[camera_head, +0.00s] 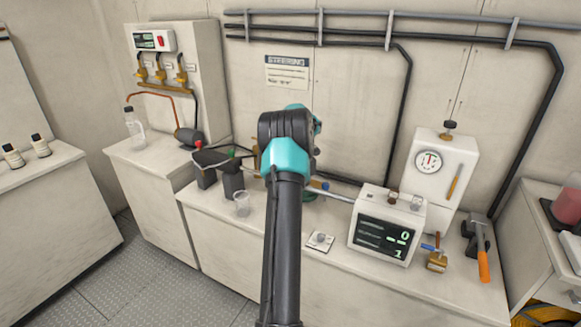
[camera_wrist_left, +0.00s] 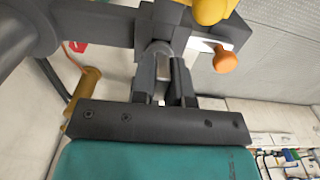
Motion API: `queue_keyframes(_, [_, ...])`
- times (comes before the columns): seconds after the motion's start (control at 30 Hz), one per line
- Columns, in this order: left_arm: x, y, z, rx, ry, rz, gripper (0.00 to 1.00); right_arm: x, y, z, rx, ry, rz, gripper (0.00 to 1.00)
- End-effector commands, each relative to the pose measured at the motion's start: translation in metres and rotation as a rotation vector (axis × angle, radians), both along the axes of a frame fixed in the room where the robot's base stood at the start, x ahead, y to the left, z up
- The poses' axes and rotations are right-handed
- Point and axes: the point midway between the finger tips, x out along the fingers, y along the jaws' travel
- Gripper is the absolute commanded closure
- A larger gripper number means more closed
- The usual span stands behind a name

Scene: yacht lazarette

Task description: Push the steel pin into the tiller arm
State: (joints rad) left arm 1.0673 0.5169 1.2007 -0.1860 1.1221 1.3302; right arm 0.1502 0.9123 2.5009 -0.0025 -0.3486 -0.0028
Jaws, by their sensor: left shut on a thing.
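In the left wrist view, my left gripper (camera_wrist_left: 162,90) is shut on a grey metal piece, apparently the steel pin (camera_wrist_left: 161,68). Its fingers are close below a dark grey bar with a block (camera_wrist_left: 165,25), which may be the tiller arm. I cannot tell whether the pin is in a hole there. In the head view, one teal and black arm rises through the middle, and its wrist (camera_head: 287,145) hides the fingers and what they hold. A pale rod (camera_head: 338,197) shows to the right of that wrist. My right gripper is not in view.
An orange knob (camera_wrist_left: 226,60) sticks out right of the fingers in the wrist view. Black pipes (camera_head: 400,100) run along the wall.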

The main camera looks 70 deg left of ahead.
Motion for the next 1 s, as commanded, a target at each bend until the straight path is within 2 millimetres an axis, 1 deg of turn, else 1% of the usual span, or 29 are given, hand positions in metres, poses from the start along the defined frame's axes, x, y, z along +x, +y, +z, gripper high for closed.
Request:
queue_keyframes(0.3, [-0.0002,-0.0001,-0.0045,0.0,0.0,0.0,1.0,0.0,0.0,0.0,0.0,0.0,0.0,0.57])
queue_keyframes(0.67, [-0.0001,-0.0001,-0.0047,0.0,0.0,0.0,1.0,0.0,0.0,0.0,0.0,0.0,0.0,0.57])
queue_keyframes(0.7, [-0.0001,-0.0001,-0.0047,0.0,0.0,0.0,0.83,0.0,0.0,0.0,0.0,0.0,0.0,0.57])
queue_keyframes(1.0, [0.0001,-0.0001,-0.0048,0.0,0.0,0.0,0.55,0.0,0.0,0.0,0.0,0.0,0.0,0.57])
